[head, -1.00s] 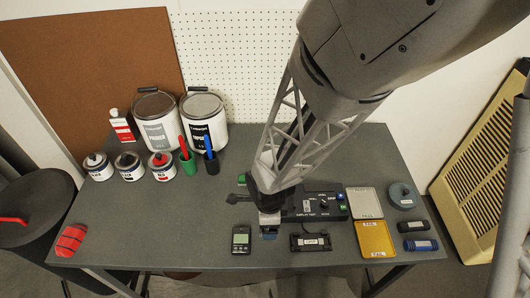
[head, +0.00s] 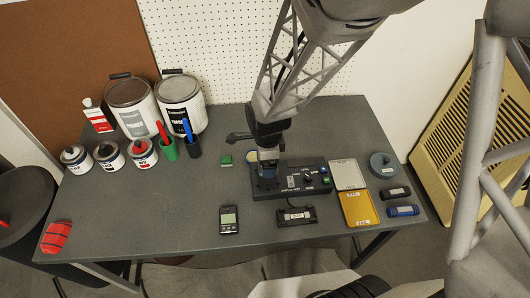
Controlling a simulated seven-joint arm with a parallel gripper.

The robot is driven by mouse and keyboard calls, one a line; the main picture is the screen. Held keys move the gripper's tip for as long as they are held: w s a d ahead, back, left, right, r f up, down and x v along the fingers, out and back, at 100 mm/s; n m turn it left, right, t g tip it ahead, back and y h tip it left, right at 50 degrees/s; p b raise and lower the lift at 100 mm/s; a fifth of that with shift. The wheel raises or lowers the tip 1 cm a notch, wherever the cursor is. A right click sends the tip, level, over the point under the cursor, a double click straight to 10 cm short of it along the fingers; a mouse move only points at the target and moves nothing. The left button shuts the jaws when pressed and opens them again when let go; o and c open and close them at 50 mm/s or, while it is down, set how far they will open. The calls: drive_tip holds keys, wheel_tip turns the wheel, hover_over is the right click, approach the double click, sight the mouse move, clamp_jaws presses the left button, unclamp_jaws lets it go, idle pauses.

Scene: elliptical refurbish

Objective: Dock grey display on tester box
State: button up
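The tester box (head: 312,178) is a black box with a sloped, labelled face, knobs and small coloured buttons, near the middle of the table. My gripper (head: 267,172) points down over its left end. Something dark blue shows at the fingertips; I cannot tell whether it is a held part, the fingers or part of the box. A grey piece just above it is also unclear, so I cannot pick out the grey display for certain.
A black module (head: 296,216) lies in front of the box. Paint cans (head: 134,108) and pen cups stand back left.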

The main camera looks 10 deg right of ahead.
drive_tip(key=shift+f, duration=0.2)
drive_tip(key=shift+f, duration=2.65)
drive_tip(key=shift+f, duration=0.35)
idle(0.4)
drive_tip(key=shift+s+f, duration=0.1)
drive_tip(key=shift+f, duration=0.15)
drive_tip(key=shift+c, duration=0.3)
idle(0.5)
drive_tip(key=o, duration=0.6)
drive_tip(key=shift+o, duration=0.7)
drive_tip(key=shift+s+f, duration=0.1)
drive_tip(key=shift+s, duration=0.1)
drive_tip(key=shift+w+r, duration=0.2)
drive_tip(key=shift+r, duration=1.95)
drive_tip(key=shift+w+r, duration=0.2)
drive_tip(key=shift+r, duration=1.9)
